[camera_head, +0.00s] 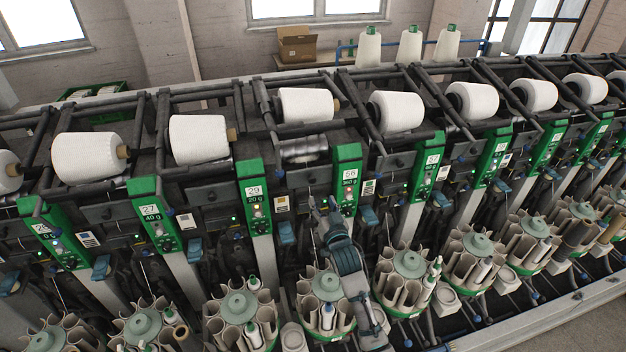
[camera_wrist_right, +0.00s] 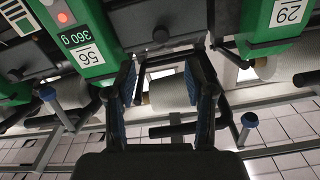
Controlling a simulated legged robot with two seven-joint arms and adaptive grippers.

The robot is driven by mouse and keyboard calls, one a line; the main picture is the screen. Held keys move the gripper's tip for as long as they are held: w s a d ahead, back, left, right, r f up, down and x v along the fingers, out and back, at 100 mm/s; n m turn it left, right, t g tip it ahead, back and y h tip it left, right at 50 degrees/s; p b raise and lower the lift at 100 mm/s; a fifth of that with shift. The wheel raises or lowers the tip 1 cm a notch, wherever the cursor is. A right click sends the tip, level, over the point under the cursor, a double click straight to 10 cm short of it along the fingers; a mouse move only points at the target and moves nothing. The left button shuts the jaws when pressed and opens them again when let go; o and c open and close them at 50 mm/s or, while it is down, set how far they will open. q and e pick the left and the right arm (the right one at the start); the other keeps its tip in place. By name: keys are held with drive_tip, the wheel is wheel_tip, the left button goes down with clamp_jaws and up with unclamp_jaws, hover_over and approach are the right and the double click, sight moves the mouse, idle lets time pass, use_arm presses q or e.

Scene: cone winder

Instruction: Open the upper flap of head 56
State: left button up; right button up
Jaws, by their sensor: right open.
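The green panel of head 56 (camera_head: 347,180) carries a white number label and stands right of my right gripper. In the right wrist view its panel (camera_wrist_right: 85,45) shows upside down at upper left, with a lit red light. My right gripper (camera_head: 322,204) is raised in front of the machine, just below the dark flap (camera_head: 308,179) between panels 29 and 56. In the wrist view my gripper (camera_wrist_right: 168,75) is open, its two blue-padded fingers apart with nothing held between them. A white yarn package (camera_wrist_right: 168,92) shows behind the fingers. Flap contact cannot be told. My left gripper is out of view.
The green panel of head 29 (camera_head: 255,197) stands to the left. A white package (camera_head: 306,104) sits above a metallic drum (camera_head: 303,150). Round bobbin magazines (camera_head: 238,307) line the front below. Dark bars cross the machine's top.

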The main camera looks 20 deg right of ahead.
sight(313, 182)
drive_tip(key=w+p, duration=0.1)
drive_tip(key=w, duration=0.9)
drive_tip(key=shift+w+a, duration=0.1)
drive_tip(key=shift+w, duration=0.65)
clamp_jaws()
